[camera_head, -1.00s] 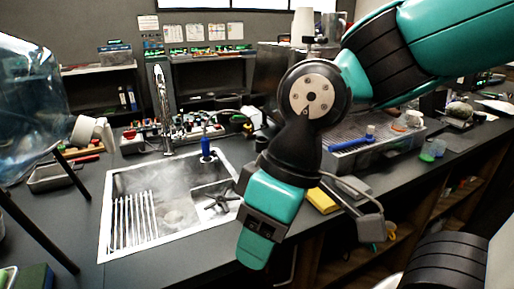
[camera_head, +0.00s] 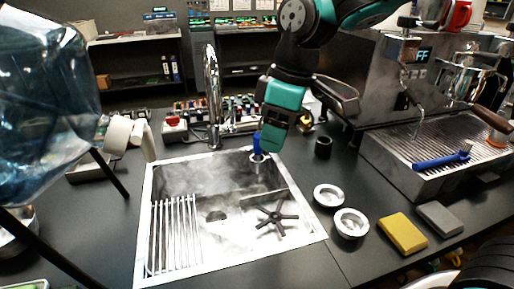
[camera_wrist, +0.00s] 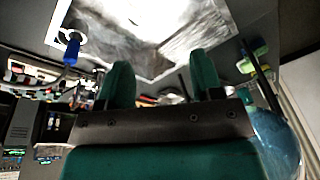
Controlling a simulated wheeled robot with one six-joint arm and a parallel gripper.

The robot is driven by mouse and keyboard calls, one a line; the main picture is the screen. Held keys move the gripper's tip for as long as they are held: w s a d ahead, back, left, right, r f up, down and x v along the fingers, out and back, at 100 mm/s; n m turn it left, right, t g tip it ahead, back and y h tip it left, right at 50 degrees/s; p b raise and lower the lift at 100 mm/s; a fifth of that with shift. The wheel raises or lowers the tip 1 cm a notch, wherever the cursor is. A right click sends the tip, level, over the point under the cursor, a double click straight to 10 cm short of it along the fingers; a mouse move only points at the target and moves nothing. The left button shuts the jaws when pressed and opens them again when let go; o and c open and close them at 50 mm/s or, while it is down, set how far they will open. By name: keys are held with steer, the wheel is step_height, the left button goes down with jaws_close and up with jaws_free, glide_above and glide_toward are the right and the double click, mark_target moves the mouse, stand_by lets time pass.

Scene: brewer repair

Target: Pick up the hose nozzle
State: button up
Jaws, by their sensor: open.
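The blue hose nozzle (camera_head: 257,146) stands upright at the back right rim of the sink, partly overlapped by my gripper (camera_head: 272,138) in the head view. In the wrist view the nozzle (camera_wrist: 72,48) is at the upper left, outside the space between my fingers. My gripper points down close beside the nozzle. In the wrist view its two green fingers (camera_wrist: 160,80) are apart with nothing between them. The head view does not show clearly how far apart the fingertips and nozzle are.
The steel sink (camera_head: 165,262) holds a rack and a black star-shaped part (camera_head: 277,217). A faucet (camera_head: 212,95) rises behind it. An espresso machine (camera_head: 385,85) with a blue-handled brush (camera_head: 441,160) stands right. Two metal cups (camera_head: 351,223) and a yellow sponge (camera_head: 402,234) lie on the counter.

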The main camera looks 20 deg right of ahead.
steer(key=w+d+n+h+p, duration=0.1)
steer(key=w+n, duration=0.2)
steer(key=w, duration=0.9)
steer(key=n+h+p, duration=0.1)
steer(key=n+p, duration=0.1)
steer(key=n, duration=0.2)
glide_above(258, 133)
step_height(258, 133, down, 5)
steer(key=shift+w+f, duration=0.1)
steer(key=shift+w, duration=0.05)
step_height(258, 133, down, 6)
steer(key=shift+f+p, duration=0.1)
steer(key=shift+p, duration=0.4)
steer(key=shift+f+p, duration=1.1)
steer(key=shift+f, duration=1.6)
jaws_close()
steer(key=shift+r, duration=0.1)
